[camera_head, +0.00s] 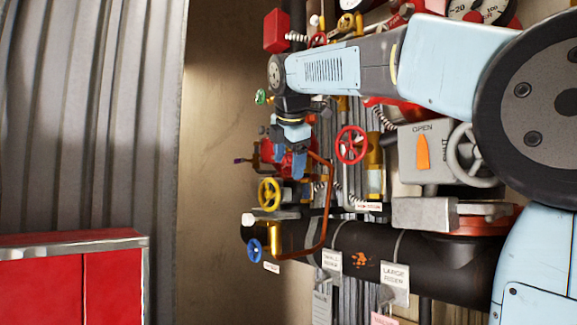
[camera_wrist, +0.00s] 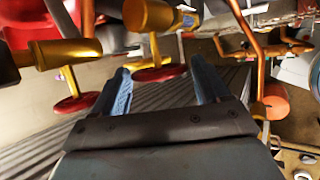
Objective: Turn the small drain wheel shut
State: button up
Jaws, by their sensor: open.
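Several small handwheels show in the head view: a blue wheel (camera_head: 254,250), a yellow wheel (camera_head: 269,194), a red wheel (camera_head: 351,145) and a green wheel (camera_head: 261,97). I cannot tell which is the drain wheel, as the small labels are unreadable. My gripper (camera_head: 291,165) points down above the yellow wheel, against a red fitting behind. In the wrist view my gripper (camera_wrist: 160,68) is open with nothing held. A red wheel (camera_wrist: 160,73) on a brass stem appears beyond and between the fingertips. Another red wheel (camera_wrist: 75,104) is left of the left finger.
A copper pipe (camera_head: 322,210) bends close to the right of my gripper. A dark riser pipe (camera_head: 430,262) carries a "LARGE RISER" tag (camera_head: 395,277). A grey "OPEN" box (camera_head: 410,165) stands right. A red cabinet (camera_head: 70,280) stands lower left. The space left of the fittings is clear.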

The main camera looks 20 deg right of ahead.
jog(key=shift+w+d+f, duration=0.15)
jog(key=shift+w+f, duration=0.3)
jog(key=shift+f, duration=0.1)
jog(key=c, duration=0.7)
jog(key=shift+o, duration=0.2)
